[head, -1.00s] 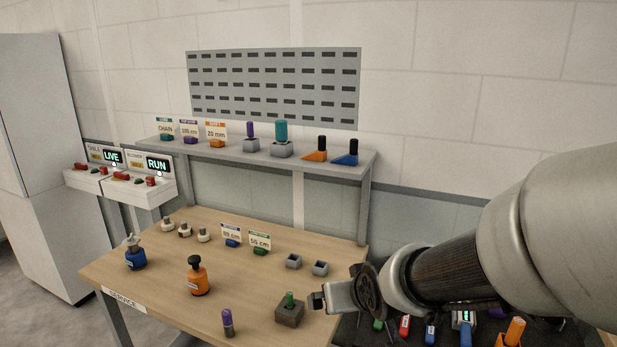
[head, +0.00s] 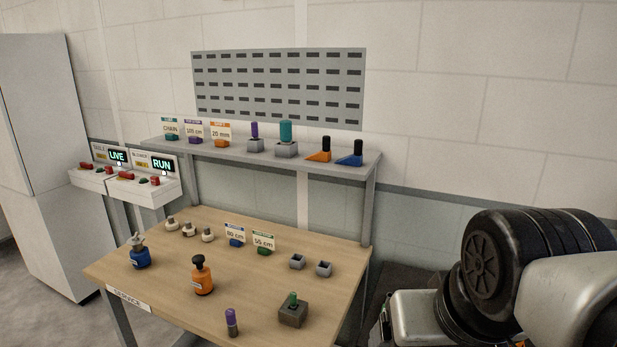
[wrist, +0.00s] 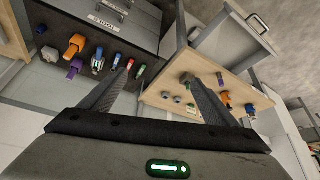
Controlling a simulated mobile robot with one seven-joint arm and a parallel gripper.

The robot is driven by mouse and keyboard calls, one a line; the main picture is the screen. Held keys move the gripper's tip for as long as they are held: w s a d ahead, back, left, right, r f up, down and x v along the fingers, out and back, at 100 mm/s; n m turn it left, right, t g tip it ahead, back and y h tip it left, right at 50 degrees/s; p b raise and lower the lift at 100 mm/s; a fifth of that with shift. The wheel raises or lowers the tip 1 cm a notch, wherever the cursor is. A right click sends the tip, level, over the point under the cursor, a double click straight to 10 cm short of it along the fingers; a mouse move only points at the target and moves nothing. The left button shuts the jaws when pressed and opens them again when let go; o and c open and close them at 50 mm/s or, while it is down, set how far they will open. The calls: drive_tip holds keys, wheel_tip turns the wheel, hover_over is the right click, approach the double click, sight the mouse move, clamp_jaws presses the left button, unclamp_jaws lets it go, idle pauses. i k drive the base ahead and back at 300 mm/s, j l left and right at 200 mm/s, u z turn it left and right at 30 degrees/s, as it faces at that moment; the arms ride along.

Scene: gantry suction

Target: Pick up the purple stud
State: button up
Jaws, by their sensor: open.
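A short stud with a purple top and grey lower part (head: 232,322) stands upright near the front edge of the wooden table in the head view. A second purple peg (head: 254,131) stands in a grey block on the shelf. My gripper (wrist: 158,76) is open in the wrist view, with nothing between its fingers. It is apart from the table, which lies beyond its right finger.
Beside the stud is a grey block with a green peg (head: 293,312). A shelf (head: 340,163) spans the back. Several coloured tools, including an orange one (wrist: 75,45), lie on a dark surface.

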sight(230, 319)
drive_tip(key=j, duration=1.5)
drive_tip(key=k+j, duration=0.15)
drive_tip(key=j, duration=1.35)
drive_tip(key=j+z, duration=0.15)
drive_tip(key=z, duration=0.2)
drive_tip(key=j+z, duration=0.15)
drive_tip(key=z, duration=0.25)
drive_tip(key=j+z, duration=0.15)
drive_tip(key=z, duration=0.2)
drive_tip(key=i+z, duration=0.2)
drive_tip(key=i, duration=0.2)
